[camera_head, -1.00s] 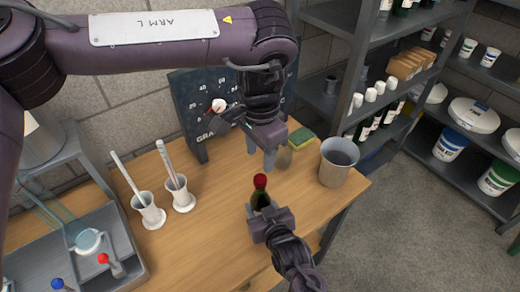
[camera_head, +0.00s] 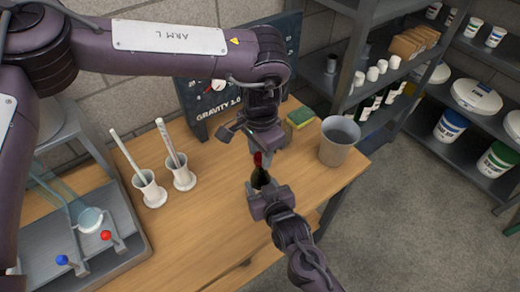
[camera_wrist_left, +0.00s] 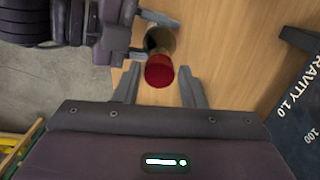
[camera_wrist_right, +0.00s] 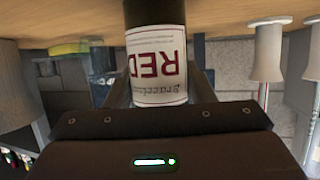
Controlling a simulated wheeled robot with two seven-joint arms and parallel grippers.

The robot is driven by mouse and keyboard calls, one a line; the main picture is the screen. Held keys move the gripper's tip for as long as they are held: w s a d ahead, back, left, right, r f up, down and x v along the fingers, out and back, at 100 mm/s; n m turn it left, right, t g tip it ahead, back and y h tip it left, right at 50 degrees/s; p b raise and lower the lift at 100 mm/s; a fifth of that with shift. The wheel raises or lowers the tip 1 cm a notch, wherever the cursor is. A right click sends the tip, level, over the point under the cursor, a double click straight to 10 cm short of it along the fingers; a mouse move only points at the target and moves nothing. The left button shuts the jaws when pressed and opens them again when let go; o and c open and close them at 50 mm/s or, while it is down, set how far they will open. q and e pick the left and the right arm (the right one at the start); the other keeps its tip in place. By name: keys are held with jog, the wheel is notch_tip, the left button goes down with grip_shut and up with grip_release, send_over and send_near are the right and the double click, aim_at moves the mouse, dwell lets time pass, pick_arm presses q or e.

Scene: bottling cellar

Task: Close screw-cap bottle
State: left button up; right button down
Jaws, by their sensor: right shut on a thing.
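I cannot tell whether the base touches the table. My left gripper (camera_head: 265,158) is above the bottle, pointing down. In the left wrist view its open fingers stand on either side of the cap (camera_wrist_left: 159,70), with gaps beside it. The cap's thread and the bottle's neck are hidden.
On the wooden table (camera_head: 215,215), a grey bucket (camera_head: 338,145) stands right, a sponge (camera_head: 300,117) and a dark sign board (camera_head: 205,100) behind. Two white cylinder stands (camera_head: 150,190) are left, beside a grey tray (camera_head: 125,262). Shelving (camera_head: 350,45) stands behind right.

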pick_arm(q)
grip_shut()
jog(key=m, duration=1.9)
jog(key=shift+w+m, duration=0.1)
jog(key=shift+m, duration=0.2)
jog(key=m, duration=1.2)
jog(key=shift+d+m, duration=0.1)
jog(key=shift+m, duration=0.2)
jog(key=m, duration=0.5)
jog(key=shift+o, duration=2.1)
grip_release()
jog(key=shift+f, duration=0.1)
notch_tip(320, 180, up, 12)
